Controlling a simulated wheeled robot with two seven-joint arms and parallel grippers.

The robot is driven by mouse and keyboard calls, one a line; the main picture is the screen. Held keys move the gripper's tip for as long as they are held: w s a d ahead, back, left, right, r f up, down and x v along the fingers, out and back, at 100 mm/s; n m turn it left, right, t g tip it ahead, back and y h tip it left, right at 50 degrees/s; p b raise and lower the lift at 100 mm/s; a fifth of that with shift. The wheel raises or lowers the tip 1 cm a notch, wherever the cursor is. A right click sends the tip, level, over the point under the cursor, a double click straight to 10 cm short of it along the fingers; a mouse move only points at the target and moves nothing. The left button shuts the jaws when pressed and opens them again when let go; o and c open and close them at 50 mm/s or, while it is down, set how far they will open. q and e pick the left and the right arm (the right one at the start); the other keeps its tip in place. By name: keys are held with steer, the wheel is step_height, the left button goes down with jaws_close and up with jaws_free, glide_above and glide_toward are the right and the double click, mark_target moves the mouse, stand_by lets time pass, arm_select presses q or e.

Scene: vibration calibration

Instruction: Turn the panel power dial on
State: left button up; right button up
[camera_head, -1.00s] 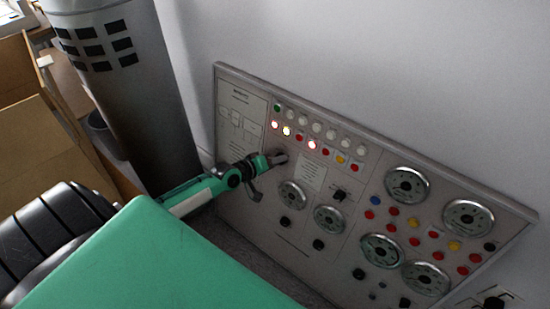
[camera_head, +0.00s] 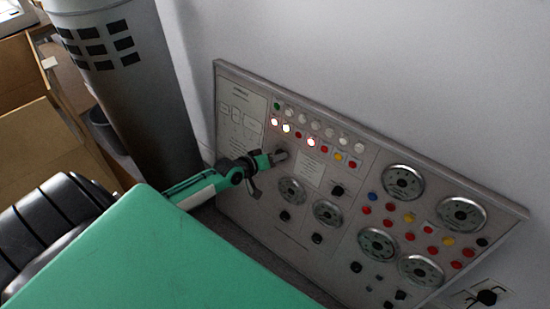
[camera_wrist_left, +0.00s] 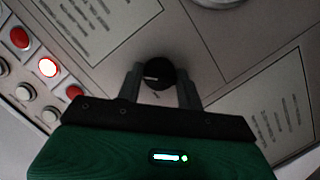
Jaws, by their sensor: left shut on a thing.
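The panel (camera_head: 300,225) is a grey board with lights, buttons, gauges and knobs, mounted along the wall. A round black dial (camera_wrist_left: 159,72) with a small white mark on its left side sits between my left gripper's two fingers in the left wrist view. My left gripper (camera_head: 279,156) reaches the panel's upper left part and is shut on this dial; it also shows in the left wrist view (camera_wrist_left: 160,88). In the head view the gripper hides the dial. My right gripper is not in view.
Several lamps on the panel's upper row glow, including a red one (camera_wrist_left: 48,67) left of the dial. Round gauges (camera_head: 403,182) and other black knobs (camera_head: 337,190) lie to the right. A grey cylinder (camera_head: 150,100) stands at the left.

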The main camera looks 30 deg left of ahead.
arm_select(q)
steer(key=o, duration=1)
steer(key=shift+p+v, duration=1)
steer(key=shift+v, duration=5.85)
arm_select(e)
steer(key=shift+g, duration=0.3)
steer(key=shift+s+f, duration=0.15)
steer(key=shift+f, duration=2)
arm_select(q)
steer(key=shift+s+a+f, duration=0.1)
steer(key=shift+f, duration=0.05)
